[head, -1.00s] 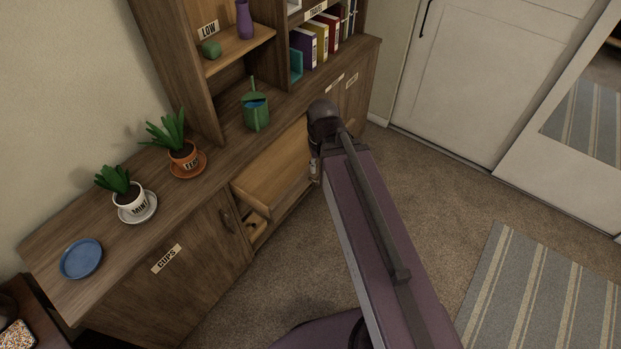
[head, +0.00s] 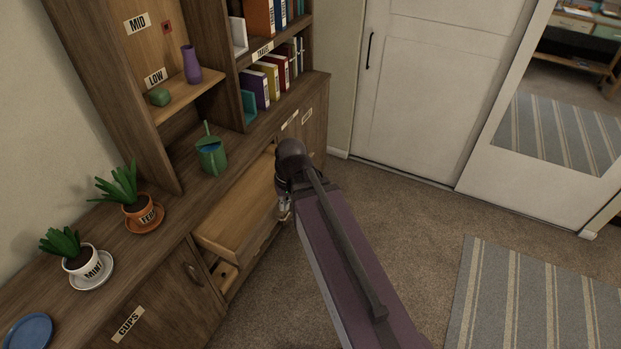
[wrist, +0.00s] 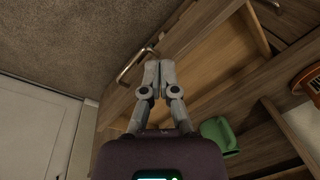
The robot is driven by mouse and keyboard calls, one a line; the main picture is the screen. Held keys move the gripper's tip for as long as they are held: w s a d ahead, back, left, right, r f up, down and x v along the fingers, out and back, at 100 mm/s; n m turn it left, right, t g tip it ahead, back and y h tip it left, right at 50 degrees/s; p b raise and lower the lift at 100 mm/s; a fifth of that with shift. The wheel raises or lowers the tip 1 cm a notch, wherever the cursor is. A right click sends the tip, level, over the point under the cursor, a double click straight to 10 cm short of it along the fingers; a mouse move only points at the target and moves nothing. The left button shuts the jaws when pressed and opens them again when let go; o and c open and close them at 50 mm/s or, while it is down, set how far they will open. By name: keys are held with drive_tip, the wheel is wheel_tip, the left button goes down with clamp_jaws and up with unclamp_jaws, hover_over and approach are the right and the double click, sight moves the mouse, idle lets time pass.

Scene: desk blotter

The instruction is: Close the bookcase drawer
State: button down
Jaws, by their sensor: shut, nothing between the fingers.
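The bookcase drawer (head: 238,212) stands pulled out from the wooden bookcase (head: 170,225), and its inside looks empty where I can see it. In the wrist view the drawer (wrist: 215,62) shows its open inside and a metal bar handle (wrist: 133,66) on its front. My gripper (wrist: 159,64) is shut and empty. Its fingertips overlap the drawer's front edge beside the handle in the picture; I cannot tell if they touch. In the head view my arm hides the drawer's right end and most of the gripper.
On the bookcase top stand a green watering can (head: 211,157), two potted plants on saucers (head: 144,225) and a blue plate (head: 28,332). A cupboard door labelled CUPS (head: 165,310) is left of the drawer. Carpet and a striped rug (head: 525,300) lie clear to the right.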

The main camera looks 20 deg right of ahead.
drive_tip(key=w+d+f+m+t+y+b, duration=0.2)
drive_tip(key=w+d+f+y+b, duration=0.3)
drive_tip(key=b, duration=0.4)
drive_tip(key=w+d+f+m+t+y+b, duration=0.25)
drive_tip(key=w+d+f+b, duration=0.3)
drive_tip(key=f+b, duration=0.3)
drive_tip(key=w+d+f+m+t+y+b, duration=0.1)
drive_tip(key=d+t+b, duration=0.3)
drive_tip(key=d+b, duration=0.4)
drive_tip(key=w+d+f+m+t+y+b, duration=0.1)
drive_tip(key=w+d+f+m+t+b, duration=0.1)
drive_tip(key=d+b, duration=0.6)
drive_tip(key=w+d+m+t, duration=0.1)
drive_tip(key=d+t, duration=0.1)
drive_tip(key=d, duration=0.1)
drive_tip(key=shift+w+t, duration=0.15)
drive_tip(key=shift+t, duration=0.2)
drive_tip(key=shift+w+a+m+y, duration=0.1)
drive_tip(key=shift+a+m+y, duration=0.05)
drive_tip(key=shift+m+y, duration=0.1)
drive_tip(key=x, duration=1.4)
drive_tip(key=shift+w, duration=0.1)
